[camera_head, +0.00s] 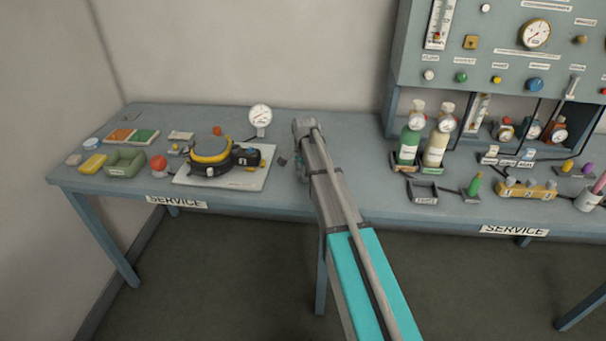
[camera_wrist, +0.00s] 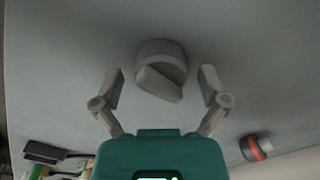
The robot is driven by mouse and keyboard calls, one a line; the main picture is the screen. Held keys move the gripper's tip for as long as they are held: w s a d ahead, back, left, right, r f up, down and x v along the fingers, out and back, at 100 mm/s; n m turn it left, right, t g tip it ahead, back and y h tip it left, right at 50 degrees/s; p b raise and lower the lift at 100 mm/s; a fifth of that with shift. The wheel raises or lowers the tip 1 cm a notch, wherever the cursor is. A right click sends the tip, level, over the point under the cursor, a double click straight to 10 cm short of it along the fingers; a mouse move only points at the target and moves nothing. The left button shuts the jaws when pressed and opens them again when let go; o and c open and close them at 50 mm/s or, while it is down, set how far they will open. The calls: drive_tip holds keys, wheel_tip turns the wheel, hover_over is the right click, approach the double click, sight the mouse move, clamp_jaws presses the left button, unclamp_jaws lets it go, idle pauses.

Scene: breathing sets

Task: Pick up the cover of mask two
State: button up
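In the wrist view a round grey piece (camera_wrist: 160,56) with a raised bar across it lies on the grey surface. I cannot tell for certain that it is the cover of mask two. My gripper (camera_wrist: 162,75) is open, with one finger on each side of this piece and clear gaps between. The fingers do not visibly touch it. In the head view my arm hides the piece and most of my gripper. A black round unit with a yellow ring (camera_head: 210,150) sits on a white board (camera_head: 222,182) left of my arm.
The blue-grey bench (camera_head: 130,190) carries a gauge (camera_head: 260,117) behind that board, and a green tray (camera_head: 125,163) at left. Bottles (camera_head: 437,148) and a yellow block (camera_head: 527,190) stand at right. A dark cylinder with an orange band (camera_wrist: 256,147) is near my right finger.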

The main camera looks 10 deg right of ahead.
drive_tip(key=c, duration=0.5)
drive_tip(key=shift+c, duration=0.2)
wheel_tip(320, 180, up, 3)
drive_tip(key=p, duration=0.3)
drive_tip(key=shift+r, duration=0.15)
drive_tip(key=s+d+r+p, duration=0.1)
drive_tip(key=s+r+p, duration=0.8)
drive_tip(key=s, duration=0.5)
drive_tip(key=shift+d+r+p, duration=0.35)
drive_tip(key=shift+p, duration=0.15)
